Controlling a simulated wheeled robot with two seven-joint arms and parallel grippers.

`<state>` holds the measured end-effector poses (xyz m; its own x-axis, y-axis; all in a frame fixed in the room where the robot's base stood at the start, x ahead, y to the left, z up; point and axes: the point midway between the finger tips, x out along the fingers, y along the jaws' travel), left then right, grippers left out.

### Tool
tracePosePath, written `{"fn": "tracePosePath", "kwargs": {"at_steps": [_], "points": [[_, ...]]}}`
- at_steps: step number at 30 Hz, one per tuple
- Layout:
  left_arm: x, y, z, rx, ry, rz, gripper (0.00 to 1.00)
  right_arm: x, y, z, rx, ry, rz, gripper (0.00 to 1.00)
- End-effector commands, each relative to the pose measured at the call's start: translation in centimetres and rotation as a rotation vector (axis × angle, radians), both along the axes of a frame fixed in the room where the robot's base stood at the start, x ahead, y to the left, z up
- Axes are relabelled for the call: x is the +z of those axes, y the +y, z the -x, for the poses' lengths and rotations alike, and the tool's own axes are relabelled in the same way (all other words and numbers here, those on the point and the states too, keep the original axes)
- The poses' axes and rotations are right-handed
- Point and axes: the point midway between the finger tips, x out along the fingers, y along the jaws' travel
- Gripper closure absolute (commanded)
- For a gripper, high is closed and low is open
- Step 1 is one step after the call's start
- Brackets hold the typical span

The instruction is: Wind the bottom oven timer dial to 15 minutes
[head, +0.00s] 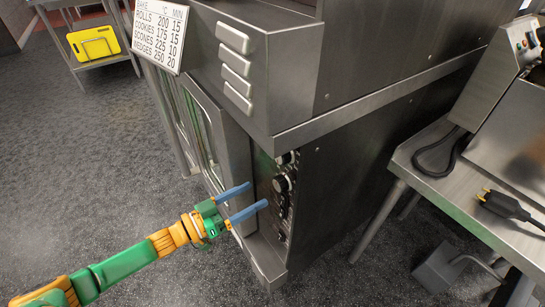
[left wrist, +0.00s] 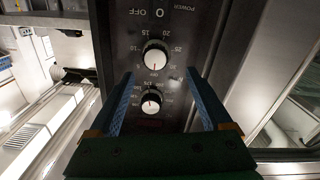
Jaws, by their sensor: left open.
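My left gripper (head: 258,194) is open and empty. Its two blue fingers point at the control panel on the side of the lower steel oven (head: 335,165). In the head view a dark dial with a light rim (head: 282,184) sits just beyond the fingertips. In the left wrist view the gripper (left wrist: 160,73) has a finger on each side of the panel's dial column. A larger white-and-black dial (left wrist: 155,56) with minute-like numbers around it, 15, 20 and 25 among them, lies just beyond the tips. A smaller dial (left wrist: 152,102), with larger numbers, lies between the fingers. Contact cannot be told.
A bake chart (head: 160,35) hangs on the upper oven unit, listing rolls, cookies, scones and wedges. A steel table (head: 440,175) with a dark plug (head: 505,205) stands at right. A yellow board (head: 95,43) lies on a far-left shelf. The floor at left is clear.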

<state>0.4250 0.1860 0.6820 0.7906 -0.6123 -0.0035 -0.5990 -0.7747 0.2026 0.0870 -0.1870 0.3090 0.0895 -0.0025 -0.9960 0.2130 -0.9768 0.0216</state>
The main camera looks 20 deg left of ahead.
Motion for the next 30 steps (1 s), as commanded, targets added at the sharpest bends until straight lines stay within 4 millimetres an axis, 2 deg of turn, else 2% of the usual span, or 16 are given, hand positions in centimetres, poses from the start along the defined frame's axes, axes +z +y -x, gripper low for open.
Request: {"fn": "tracePosePath", "kwargs": {"at_steps": [10, 19, 20, 28, 29, 30], "points": [[-0.1, -3.8, -4.8, -0.004, -0.007, 0.006, 0.17, -1.1, 0.0, 0.1, 0.0, 0.001, 0.0, 0.5], [0.0, -4.3, -5.4, -0.004, -0.004, 0.003, 0.17, -1.1, 0.0, 0.1, 0.0, 0.001, 0.0, 0.5], [0.0, -4.3, -5.4, -0.004, -0.004, 0.003, 0.2, -1.1, 0.0, 0.1, 0.0, 0.001, 0.0, 0.5], [0.0, -4.3, -5.4, -0.004, -0.004, 0.003, 0.93, -1.1, 0.0, 0.1, 0.0, 0.001, 0.0, 0.5], [0.0, -4.3, -5.4, -0.004, -0.004, 0.003, 1.0, -1.1, 0.0, 0.1, -0.001, 0.001, 0.0, 0.5], [0.0, -4.3, -5.4, -0.004, -0.004, 0.003, 1.0, -1.1, 0.0, 0.1, -0.001, 0.001, 0.0, 0.5]]}}
